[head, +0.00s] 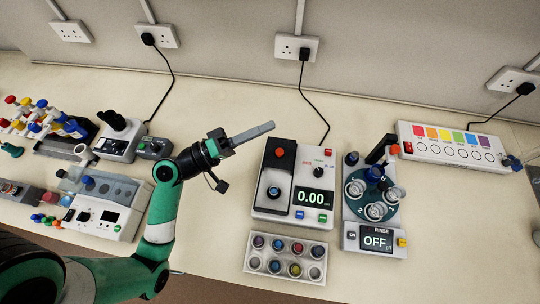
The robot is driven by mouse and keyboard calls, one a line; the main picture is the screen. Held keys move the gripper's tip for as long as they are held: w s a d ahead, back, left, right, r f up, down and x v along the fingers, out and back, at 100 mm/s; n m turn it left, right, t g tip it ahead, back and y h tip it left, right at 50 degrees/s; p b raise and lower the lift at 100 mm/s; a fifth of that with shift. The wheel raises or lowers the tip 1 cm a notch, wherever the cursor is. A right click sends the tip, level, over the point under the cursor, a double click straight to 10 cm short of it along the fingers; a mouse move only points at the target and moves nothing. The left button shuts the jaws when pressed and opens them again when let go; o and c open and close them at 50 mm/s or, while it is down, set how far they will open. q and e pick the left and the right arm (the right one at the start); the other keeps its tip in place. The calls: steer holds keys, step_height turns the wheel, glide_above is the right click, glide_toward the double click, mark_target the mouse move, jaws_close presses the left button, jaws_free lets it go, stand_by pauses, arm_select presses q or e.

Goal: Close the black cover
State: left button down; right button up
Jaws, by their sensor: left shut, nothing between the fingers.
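The white device with the 0.00 display (312,197) stands right of centre on the bench. A black cover (269,161) with a red knob sits at the upper part of its left side. Where the cover's edge ends is hard to tell. My left gripper (266,130) is shut and empty. Its fingers point right, above and behind the cover in the picture, apart from it as far as I can tell. My right gripper is not in view.
A rack of coloured vials (248,262) stands in front of the device. A round-carousel machine reading OFF (352,237) stands close on its right. A colour-strip box (405,130) is at the back right. A black cable (315,105) runs behind.

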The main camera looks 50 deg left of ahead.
mark_target(270, 153)
arm_select(q)
steer(key=s+a+f+n+y+b, duration=0.2)
steer(key=a+f+b, duration=0.1)
steer(key=f, duration=0.5)
steer(key=s+a+f+n+y+b, duration=0.2)
steer(key=s+f+n+y, duration=0.1)
steer(key=f, duration=0.4)
steer(key=w, duration=0.6)
steer(key=w+r, duration=0.1)
steer(key=w, duration=0.2)
steer(key=shift+w+a+p, duration=0.2)
steer(key=shift+p, duration=0.2)
steer(key=d, duration=0.3)
steer(key=shift+s+f, duration=0.25)
steer(key=shift+f, duration=0.1)
steer(key=shift+s+d, duration=0.15)
steer(key=shift+d, duration=0.15)
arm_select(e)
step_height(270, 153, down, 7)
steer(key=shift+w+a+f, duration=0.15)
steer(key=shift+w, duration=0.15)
arm_select(q)
steer(key=shift+d, duration=0.1)
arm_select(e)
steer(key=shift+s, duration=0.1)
